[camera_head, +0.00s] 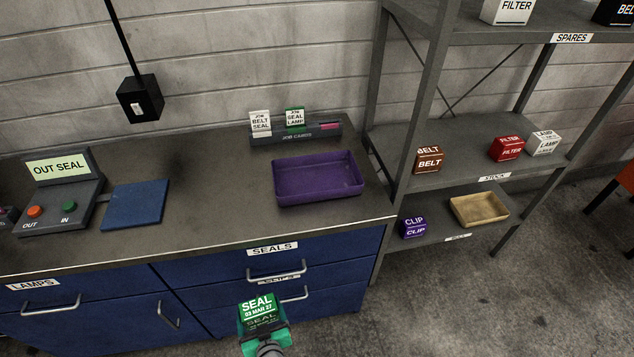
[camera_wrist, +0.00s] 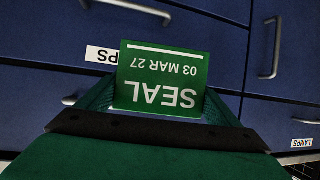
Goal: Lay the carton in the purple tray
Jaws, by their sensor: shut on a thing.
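The carton is a green box (camera_head: 258,305) with white print reading SEAL and 03 MAR 27. My gripper (camera_head: 262,325) is shut on it and holds it in front of the blue drawers, below the worktop's front edge. In the wrist view the carton (camera_wrist: 160,80) shows upside down between the green fingers of my gripper (camera_wrist: 155,105). The purple tray (camera_head: 320,195) lies on the grey worktop, up and to the right of my gripper, and looks empty.
The worktop (camera_head: 210,220) carries a blue mat (camera_head: 134,205), an OUT SEAL panel (camera_head: 60,172) and a job card holder (camera_head: 290,136) behind the tray. Drawer handles (camera_head: 277,275) stick out near my gripper. A shelf rack (camera_head: 480,140) with several boxes stands at the right.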

